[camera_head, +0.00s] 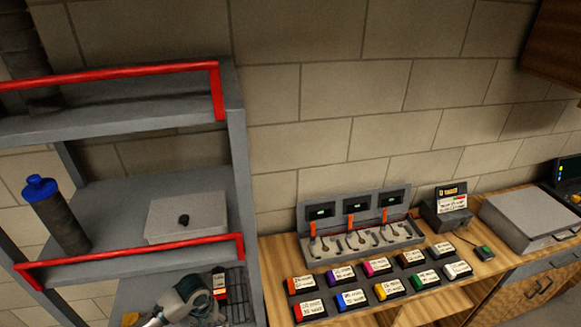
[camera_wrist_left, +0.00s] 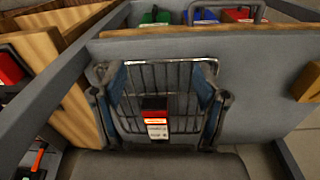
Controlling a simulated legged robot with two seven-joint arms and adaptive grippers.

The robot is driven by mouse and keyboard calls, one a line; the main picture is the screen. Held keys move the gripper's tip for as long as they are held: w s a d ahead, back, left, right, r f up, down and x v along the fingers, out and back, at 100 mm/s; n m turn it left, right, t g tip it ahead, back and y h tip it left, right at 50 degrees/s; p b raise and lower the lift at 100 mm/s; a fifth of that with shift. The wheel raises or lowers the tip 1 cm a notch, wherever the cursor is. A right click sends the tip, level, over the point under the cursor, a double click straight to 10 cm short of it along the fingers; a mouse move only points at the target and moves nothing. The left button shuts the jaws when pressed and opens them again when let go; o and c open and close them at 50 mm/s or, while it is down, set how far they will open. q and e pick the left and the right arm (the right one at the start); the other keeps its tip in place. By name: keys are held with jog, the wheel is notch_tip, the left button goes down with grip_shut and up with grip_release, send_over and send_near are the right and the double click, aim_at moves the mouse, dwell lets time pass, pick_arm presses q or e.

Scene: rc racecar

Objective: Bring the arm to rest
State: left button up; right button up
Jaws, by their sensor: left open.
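My left gripper (camera_head: 203,303) reaches over the lowest visible shelf of the grey rack in the head view. In the left wrist view, the two fingers of my left gripper (camera_wrist_left: 162,82) are spread apart with nothing held between them. Beyond and below them is a wire basket (camera_wrist_left: 180,75). A black battery-like pack with a red-orange band and a white label (camera_wrist_left: 155,122) sits at the basket, apart from both fingers. The pack (camera_head: 219,284) and part of the basket (camera_head: 237,300) also show in the head view. My right gripper is not in view.
The grey rack (camera_head: 238,150) has red rails (camera_head: 130,262) in front of its shelves. A blue-capped bottle (camera_head: 60,215) and a grey box (camera_head: 187,215) stand on its middle shelf. A wooden bench holds several labelled packs (camera_head: 351,299), a charger station (camera_head: 358,235) and a grey case (camera_head: 525,220).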

pick_arm(q)
jog(key=s+d+f+m+t+h, duration=0.2)
jog(key=s+d+f+m, duration=0.3)
jog(key=s+d, duration=0.65)
jog(key=s+a+f+n+t+y, duration=0.1)
jog(key=s+a+f+n+y, duration=0.15)
jog(key=s+a, duration=0.65)
jog(key=s+f+g+b, duration=0.1)
jog(key=s+f, duration=0.1)
jog(key=f, duration=1.3)
jog(key=s+f, duration=0.2)
jog(key=f, duration=1.2)
jog(key=s+a+f+m+g+b, duration=0.1)
jog(key=s+a+f, duration=0.1)
jog(key=s+f, duration=1.3)
jog(key=shift+s, duration=0.65)
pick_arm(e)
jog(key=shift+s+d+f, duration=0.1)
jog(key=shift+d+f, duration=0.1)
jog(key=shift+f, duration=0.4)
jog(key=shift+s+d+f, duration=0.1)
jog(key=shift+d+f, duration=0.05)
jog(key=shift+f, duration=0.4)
